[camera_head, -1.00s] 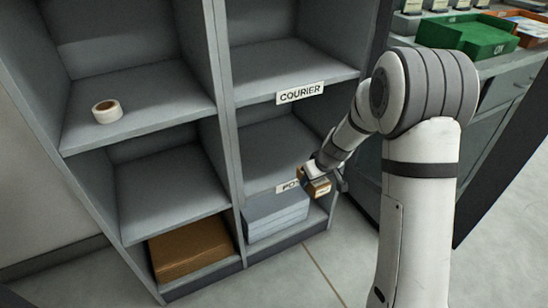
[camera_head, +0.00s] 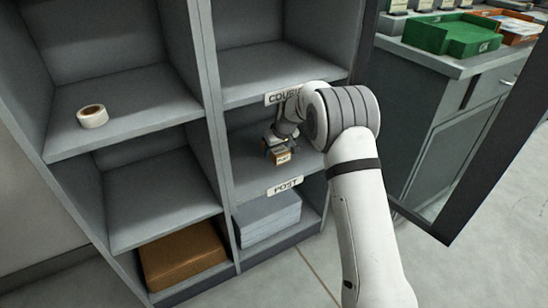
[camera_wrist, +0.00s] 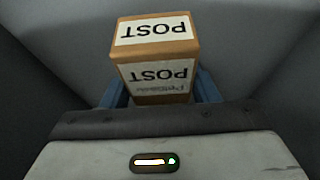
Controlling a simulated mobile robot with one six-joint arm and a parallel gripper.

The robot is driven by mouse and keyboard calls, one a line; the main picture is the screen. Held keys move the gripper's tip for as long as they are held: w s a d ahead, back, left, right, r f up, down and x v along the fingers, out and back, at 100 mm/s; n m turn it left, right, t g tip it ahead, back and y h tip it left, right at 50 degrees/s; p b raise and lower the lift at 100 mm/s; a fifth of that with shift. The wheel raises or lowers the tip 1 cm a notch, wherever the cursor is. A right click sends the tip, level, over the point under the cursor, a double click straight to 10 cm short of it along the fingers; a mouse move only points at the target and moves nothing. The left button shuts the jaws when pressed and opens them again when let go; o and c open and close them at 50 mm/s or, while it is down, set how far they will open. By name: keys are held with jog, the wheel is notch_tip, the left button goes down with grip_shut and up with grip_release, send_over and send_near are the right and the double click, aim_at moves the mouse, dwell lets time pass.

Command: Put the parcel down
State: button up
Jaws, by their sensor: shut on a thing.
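The parcel (camera_head: 281,157) is a small brown box with white labels. In the wrist view the parcel (camera_wrist: 155,50) shows two labels reading POST. My gripper (camera_head: 273,143) is shut on it, with blue fingers (camera_wrist: 207,88) on both sides in the wrist view. The parcel is inside the compartment (camera_head: 250,177) whose front edge bears the POST label (camera_head: 285,187), below the COURIER shelf. I cannot tell whether its underside touches the shelf floor.
The COURIER label (camera_head: 280,97) is partly behind my arm. A tape roll (camera_head: 92,116) sits on the upper left shelf. A brown box (camera_head: 182,254) and a grey stack (camera_head: 268,218) fill the lowest compartments. A green tray (camera_head: 452,36) stands on the counter at right.

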notch_tip(320, 180, down, 3)
jog(key=shift+f+b, duration=0.2)
jog(key=shift+b, duration=0.35)
jog(key=shift+s+f, duration=0.1)
jog(key=shift+f+b, duration=0.4)
jog(key=shift+f, duration=0.15)
jog(key=o, duration=1.1)
jog(key=shift+r, duration=0.15)
